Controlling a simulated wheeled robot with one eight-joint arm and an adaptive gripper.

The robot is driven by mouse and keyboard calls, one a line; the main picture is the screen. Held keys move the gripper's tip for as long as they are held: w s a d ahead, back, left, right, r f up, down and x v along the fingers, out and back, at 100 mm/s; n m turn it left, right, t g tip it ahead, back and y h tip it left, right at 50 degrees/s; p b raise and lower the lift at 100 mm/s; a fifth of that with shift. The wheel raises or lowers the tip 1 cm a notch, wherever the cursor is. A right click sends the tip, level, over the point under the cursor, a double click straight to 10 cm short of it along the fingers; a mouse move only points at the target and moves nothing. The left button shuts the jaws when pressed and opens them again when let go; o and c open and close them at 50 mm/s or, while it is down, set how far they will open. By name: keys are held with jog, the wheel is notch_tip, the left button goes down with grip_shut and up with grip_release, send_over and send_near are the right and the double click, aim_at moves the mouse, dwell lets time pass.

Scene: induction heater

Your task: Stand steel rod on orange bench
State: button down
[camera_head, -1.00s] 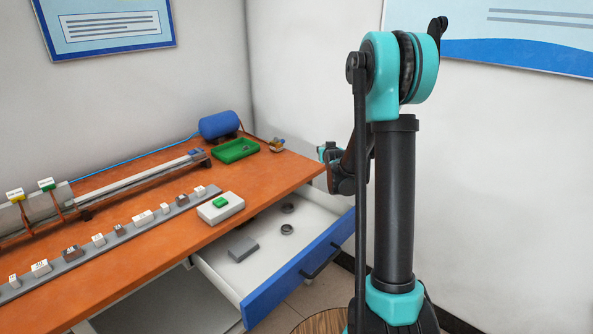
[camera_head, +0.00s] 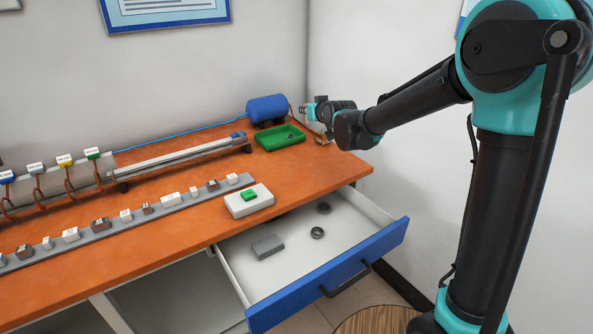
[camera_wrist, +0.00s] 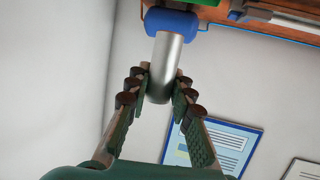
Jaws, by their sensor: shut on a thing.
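In the wrist view a plain silvery steel rod (camera_wrist: 168,58) lies between the fingers of my gripper (camera_wrist: 162,78). The fingers are shut on it, one on each side. The rod's far end overlaps the blue cylinder in the picture; I cannot tell any contact. In the head view my gripper (camera_head: 306,109) is small, above the far right corner of the orange bench (camera_head: 320,170), right of the blue cylinder. The rod cannot be made out there. The wrist view also shows an edge of the bench (camera_wrist: 228,22) at the top.
The blue cylinder (camera_head: 267,109) and green tray (camera_head: 280,138) stand close by on the bench. A rail (camera_head: 180,158), a row of small blocks and a white box with a green button (camera_head: 249,201) occupy the left and middle. An open drawer (camera_head: 290,270) juts out in front.

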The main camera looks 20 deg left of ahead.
jog(key=s+a, duration=0.3)
jog(key=a, duration=0.1)
jog(key=shift+n+g+y, duration=0.3)
jog(key=shift+n+y, duration=0.1)
jog(key=f, duration=1.8)
jog(key=shift+w+d+f, duration=0.1)
jog(key=shift+w+f, duration=0.1)
jog(key=shift+f, duration=0.1)
jog(key=c, duration=1.3)
grip_release()
jog(key=shift+f, duration=0.1)
